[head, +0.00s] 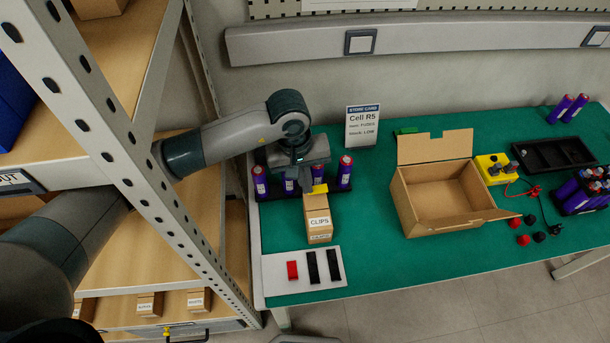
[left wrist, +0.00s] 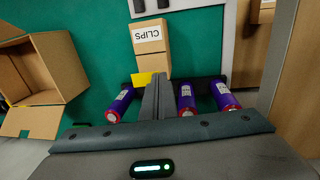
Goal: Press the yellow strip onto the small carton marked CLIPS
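The small CLIPS carton (head: 319,222) is a brown box with a white label, standing on the green bench; it also shows at the top of the left wrist view (left wrist: 151,58). The yellow strip (head: 320,189) is at the carton's far end, and in the left wrist view (left wrist: 143,78) it sticks out to the left of the fingertips. My left gripper (head: 305,186) points down just behind the carton, its fingers (left wrist: 158,82) together on the strip. The strip overlaps the carton's edge in view; I cannot tell whether they touch. My right gripper is not in view.
Purple cells (head: 344,172) stand in a black holder around my left gripper. A white plate (head: 275,283) with one red and two black strips lies in front of the carton. An open cardboard box (head: 406,205) stands to the right. A shelf post (head: 130,165) rises at left.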

